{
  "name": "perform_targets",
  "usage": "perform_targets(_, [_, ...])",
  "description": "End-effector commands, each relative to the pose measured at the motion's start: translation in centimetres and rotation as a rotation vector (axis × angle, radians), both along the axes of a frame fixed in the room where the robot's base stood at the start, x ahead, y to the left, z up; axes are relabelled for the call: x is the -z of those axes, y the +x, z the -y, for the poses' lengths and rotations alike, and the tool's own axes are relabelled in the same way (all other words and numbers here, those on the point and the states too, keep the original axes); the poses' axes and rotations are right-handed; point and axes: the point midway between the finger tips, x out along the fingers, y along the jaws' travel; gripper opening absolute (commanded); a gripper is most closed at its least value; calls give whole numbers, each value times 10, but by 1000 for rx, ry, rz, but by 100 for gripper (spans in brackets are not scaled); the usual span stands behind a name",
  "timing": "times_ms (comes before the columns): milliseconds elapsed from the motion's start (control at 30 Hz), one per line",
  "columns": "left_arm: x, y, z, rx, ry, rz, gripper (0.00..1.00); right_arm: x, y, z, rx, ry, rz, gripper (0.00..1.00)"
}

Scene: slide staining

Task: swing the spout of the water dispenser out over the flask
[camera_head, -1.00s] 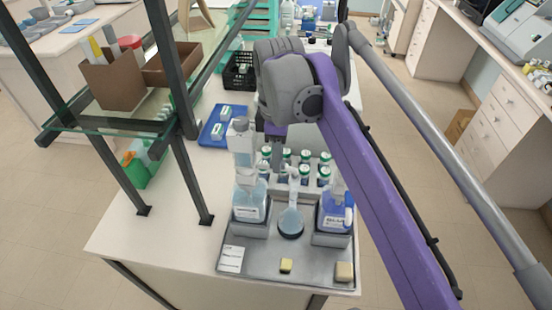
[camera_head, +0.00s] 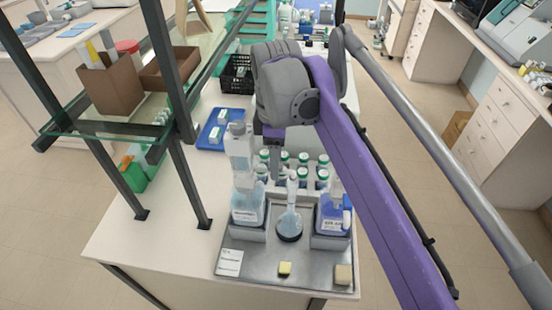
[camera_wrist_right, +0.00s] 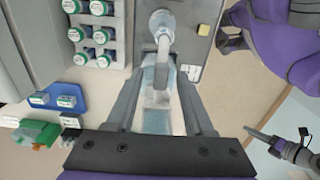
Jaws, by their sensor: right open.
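Two bottle dispensers stand on a grey tray (camera_head: 255,262): a clear one (camera_head: 248,208) at left, and one with blue colouring (camera_head: 333,215) at right. Their labels are too small to read. A round flask (camera_head: 290,222) with a narrow neck stands between them; it also shows in the right wrist view (camera_wrist_right: 163,24). My right gripper (camera_head: 274,178) points down behind the clear dispenser's tall top. In the right wrist view its fingers (camera_wrist_right: 163,78) are apart, with a translucent part between or below them. I cannot tell whether they touch it. The spout is hard to make out.
Several capped vials (camera_head: 304,172) stand in a rack behind the flask. A yellow block (camera_head: 285,268) and a beige block (camera_head: 344,274) lie at the tray front. A shelf post (camera_head: 188,180) rises at left. A blue tray (camera_head: 213,139) lies farther back.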

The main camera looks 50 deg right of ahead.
Motion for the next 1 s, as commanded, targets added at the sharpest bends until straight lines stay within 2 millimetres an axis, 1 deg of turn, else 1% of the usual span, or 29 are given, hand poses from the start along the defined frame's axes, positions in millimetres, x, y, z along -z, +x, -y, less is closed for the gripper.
perform_targets(67, [0,0,0,0,0,0,50,-1,0,0,0,0,0,52])
perform_targets(167, [-1,0,0,0,0,1,50,-7,0,0,0,0,0,52])
perform_targets(267, [-2,1,0,0,0,2,50,-22,0,0,1,0,0,52])
perform_targets(500, [-6,3,0,0,0,6,50,-72,0,0,0,1,1,52])
perform_targets(600, [-8,4,0,0,0,8,50,-89,0,0,0,1,1,52])
perform_targets(700, [-9,5,0,0,0,9,50,-101,0,0,0,1,1,52])
perform_targets(833, [-10,5,0,0,0,10,50,-108,0,0,0,0,0,52])
perform_targets(1000, [-10,5,0,0,0,10,50,-108,0,0,0,0,0,52])
